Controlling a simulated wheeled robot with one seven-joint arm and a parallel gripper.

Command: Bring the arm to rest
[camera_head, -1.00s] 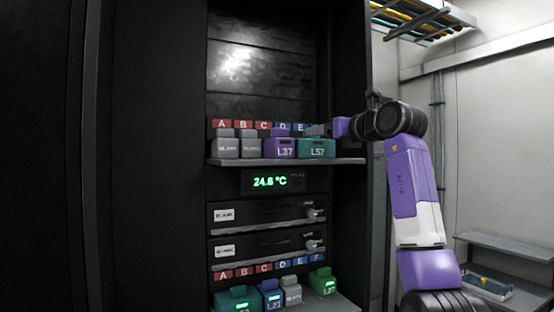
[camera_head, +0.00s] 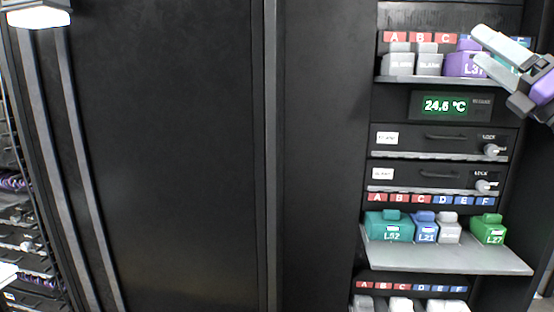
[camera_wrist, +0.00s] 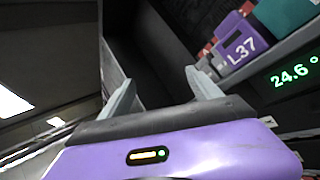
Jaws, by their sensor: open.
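My gripper (camera_head: 494,62) is at the upper right in the head view, in front of the upper shelf. It covers part of the purple L37 module and most of the teal module beside it. In the wrist view my gripper (camera_wrist: 165,92) has its two grey fingers spread apart, with nothing between them. The purple L37 module (camera_wrist: 240,43) stands on its shelf beyond the right finger, apart from it.
The upper shelf (camera_head: 440,80) also holds grey blank modules (camera_head: 399,62). Below are the temperature display (camera_head: 445,105), two locked drawers and a lower shelf (camera_head: 450,258) with several modules. Wide black cabinet doors (camera_head: 170,150) fill the left.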

